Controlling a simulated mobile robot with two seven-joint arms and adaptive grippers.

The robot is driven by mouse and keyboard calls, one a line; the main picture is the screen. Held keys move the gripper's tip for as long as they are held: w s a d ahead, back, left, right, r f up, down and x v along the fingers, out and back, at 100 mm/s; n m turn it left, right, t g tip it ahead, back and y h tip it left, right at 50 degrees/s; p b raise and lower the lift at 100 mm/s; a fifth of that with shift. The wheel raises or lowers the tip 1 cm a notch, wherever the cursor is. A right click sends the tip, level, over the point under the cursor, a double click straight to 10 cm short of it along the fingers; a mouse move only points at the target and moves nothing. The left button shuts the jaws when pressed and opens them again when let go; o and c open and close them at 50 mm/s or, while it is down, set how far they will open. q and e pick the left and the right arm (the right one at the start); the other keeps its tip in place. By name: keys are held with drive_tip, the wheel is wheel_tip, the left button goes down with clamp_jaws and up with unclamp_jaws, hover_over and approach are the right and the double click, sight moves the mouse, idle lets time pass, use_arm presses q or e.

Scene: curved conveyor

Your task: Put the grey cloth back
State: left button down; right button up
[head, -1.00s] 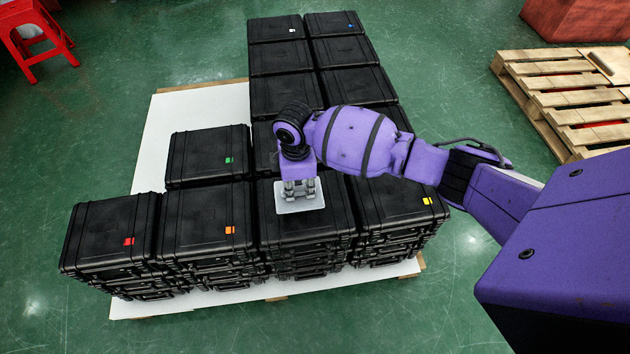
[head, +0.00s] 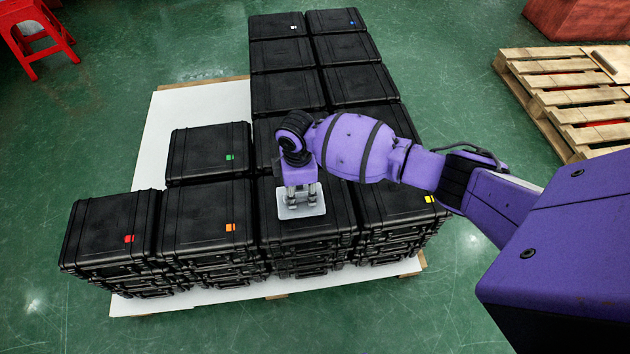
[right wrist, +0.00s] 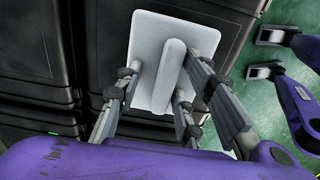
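The grey cloth (head: 302,211) shows as a flat, light-grey square pad over the top of the front case, third from the left. In the right wrist view the pad (right wrist: 148,45) has a raised bar along its middle. My right gripper (head: 301,204) is straight above it, pointing down. In the right wrist view its fingers (right wrist: 164,75) stand apart on either side of the bar, with a visible gap on the left. The pad looks flat on the case, though its underside is hidden.
Stacked black cases (head: 205,205) with coloured tags stand on a white-topped pallet (head: 155,140). The pallet top is bare at the back left.

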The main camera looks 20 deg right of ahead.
wheel_tip(320, 180, up, 12)
drive_tip(key=p, duration=0.2)
drive_tip(key=shift+r, duration=0.25)
drive_tip(key=s+a+f, duration=0.1)
drive_tip(key=s+f, duration=0.1)
drive_tip(key=f, duration=0.1)
drive_tip(key=s+a+f+m+y, duration=0.1)
drive_tip(key=s+a+f, duration=0.1)
drive_tip(key=s+f, duration=0.1)
drive_tip(key=s+a+f+y, duration=0.1)
drive_tip(key=s+a+f, duration=0.1)
drive_tip(key=s+f, duration=0.1)
drive_tip(key=shift+a+f+t, duration=0.2)
drive_tip(key=shift+t, duration=0.1)
drive_tip(key=s+a+f+m+t+y, duration=0.2)
drive_tip(key=s+a+f+m, duration=0.25)
drive_tip(key=s, duration=0.55)
drive_tip(key=s+d+m+t+h, duration=0.2)
drive_tip(key=s+d+m, duration=0.2)
drive_tip(key=s, duration=0.7)
drive_tip(key=s+d+m+t+h, duration=0.1)
drive_tip(key=s+d+m, duration=0.3)
drive_tip(key=s+d, duration=0.5)
drive_tip(key=shift+s+m+t+h, duration=0.4)
drive_tip(key=shift+s+t, duration=0.3)
drive_tip(key=shift+s, duration=0.45)
drive_tip(key=shift+r, duration=0.1)
